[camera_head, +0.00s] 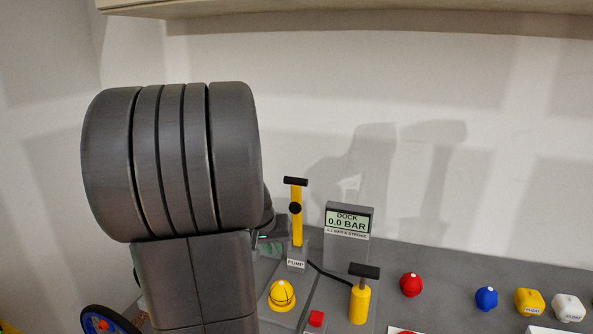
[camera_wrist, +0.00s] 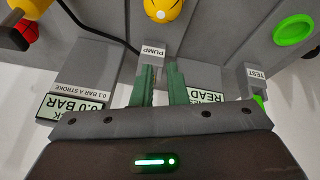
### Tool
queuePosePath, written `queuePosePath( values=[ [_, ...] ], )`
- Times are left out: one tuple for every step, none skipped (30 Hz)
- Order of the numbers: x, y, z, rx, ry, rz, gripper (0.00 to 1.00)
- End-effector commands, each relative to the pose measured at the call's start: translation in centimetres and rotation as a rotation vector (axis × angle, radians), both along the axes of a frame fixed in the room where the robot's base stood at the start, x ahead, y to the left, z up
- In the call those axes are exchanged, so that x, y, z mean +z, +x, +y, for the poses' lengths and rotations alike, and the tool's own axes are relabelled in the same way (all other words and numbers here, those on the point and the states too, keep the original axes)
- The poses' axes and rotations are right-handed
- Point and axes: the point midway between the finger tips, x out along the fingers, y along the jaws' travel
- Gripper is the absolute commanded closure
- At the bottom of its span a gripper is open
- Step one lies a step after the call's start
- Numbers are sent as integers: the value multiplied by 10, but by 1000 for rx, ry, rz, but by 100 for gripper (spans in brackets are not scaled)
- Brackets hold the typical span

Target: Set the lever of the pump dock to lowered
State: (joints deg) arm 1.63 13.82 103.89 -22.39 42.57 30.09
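The pump dock's PUMP post (camera_head: 297,261) carries a yellow lever (camera_head: 297,228) with a black crossbar on top and a black knob partway up. The lever stands about upright. The PUMP label (camera_wrist: 152,51) shows in the wrist view just beyond my fingertips, but I cannot make out the lever there. My gripper (camera_wrist: 161,68) has two green fingers with a gap between them and nothing seen held. In the head view my arm hides most of the gripper, left of the lever. The dock display (camera_head: 348,220) reads 0.0 BAR.
A yellow hand pump (camera_head: 360,304) with a black T-handle stands in front, joined by a black hose. Red (camera_head: 411,284) and blue (camera_head: 486,298) knobs lie right. A wall closes the back.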

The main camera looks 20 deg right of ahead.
Motion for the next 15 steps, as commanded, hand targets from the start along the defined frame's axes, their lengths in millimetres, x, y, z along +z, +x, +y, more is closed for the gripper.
queuePosePath(
  values=[
    [25, 14, -8, -24, 1, -24, 97],
    [36, 22, -12, -37, 3, -35, 100],
    [53, 32, -17, -56, 6, -53, 100],
    [65, 39, -22, -70, 9, -66, 100],
    [77, 46, -27, -85, 12, -78, 100],
    [94, 55, -32, -102, 14, -94, 100],
    [106, 60, -37, -116, 17, -106, 100],
    [118, 66, -42, -128, 20, -119, 100],
    [133, 73, -47, -145, 24, -134, 100],
    [145, 78, -52, -155, 26, -146, 100],
    [155, 82, -56, -166, 28, -155, 100],
    [169, 87, -61, -179, 31, -169, 100],
    [178, 91, -64, -188, 34, -177, 100],
    [187, 94, -68, -195, 36, -187, 100],
    [197, 97, -72, -206, 40, -197, 100]
  ],
)
